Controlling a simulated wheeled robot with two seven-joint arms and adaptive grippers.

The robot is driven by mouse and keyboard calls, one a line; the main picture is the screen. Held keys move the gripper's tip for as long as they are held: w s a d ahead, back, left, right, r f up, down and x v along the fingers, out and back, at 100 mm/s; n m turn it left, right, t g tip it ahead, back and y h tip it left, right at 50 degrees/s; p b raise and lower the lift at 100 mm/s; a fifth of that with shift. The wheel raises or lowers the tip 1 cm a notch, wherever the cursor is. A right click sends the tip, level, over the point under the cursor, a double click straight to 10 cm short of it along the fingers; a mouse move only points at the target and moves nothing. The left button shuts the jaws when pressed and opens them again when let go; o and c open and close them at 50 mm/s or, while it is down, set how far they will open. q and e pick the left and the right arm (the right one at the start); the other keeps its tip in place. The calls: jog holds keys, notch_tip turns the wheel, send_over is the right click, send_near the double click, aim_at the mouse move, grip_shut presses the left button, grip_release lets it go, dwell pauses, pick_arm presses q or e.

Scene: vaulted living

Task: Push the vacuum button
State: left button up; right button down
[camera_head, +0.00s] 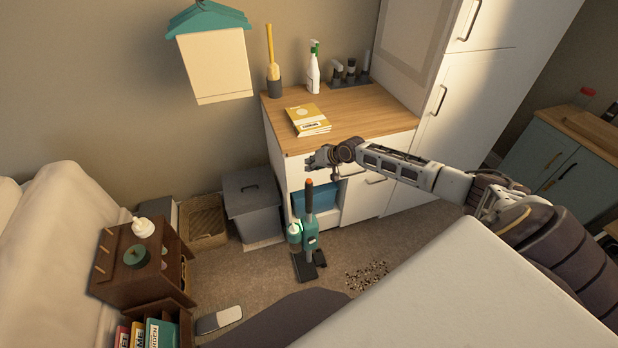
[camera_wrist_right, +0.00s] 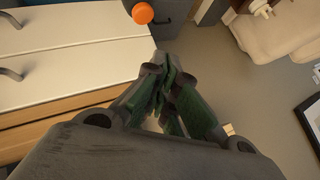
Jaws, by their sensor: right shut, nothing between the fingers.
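The vacuum (camera_head: 309,236) stands upright on the carpet in front of the wooden-topped cabinet, with a teal body, a dark handle and a floor head. Its orange button (camera_head: 309,182) is on top of the handle. In the right wrist view the orange button (camera_wrist_right: 143,13) shows near the top edge, beyond my fingertips. My right gripper (camera_head: 312,160) is above the button and apart from it, near the cabinet's front edge. In the wrist view the right gripper's fingers (camera_wrist_right: 166,88) are together and empty. My left gripper is not in view.
The cabinet (camera_head: 375,125) is close behind, bearing yellow books (camera_head: 307,119) and a spray bottle (camera_head: 313,68). A grey bin (camera_head: 252,203) and a basket (camera_head: 207,222) stand left of the vacuum. Scattered debris (camera_head: 367,275) lies on the carpet to its right.

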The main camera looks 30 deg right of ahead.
jog(key=shift+r+p, duration=0.8)
jog(key=shift+r, duration=0.25)
jog(key=shift+f, duration=0.2)
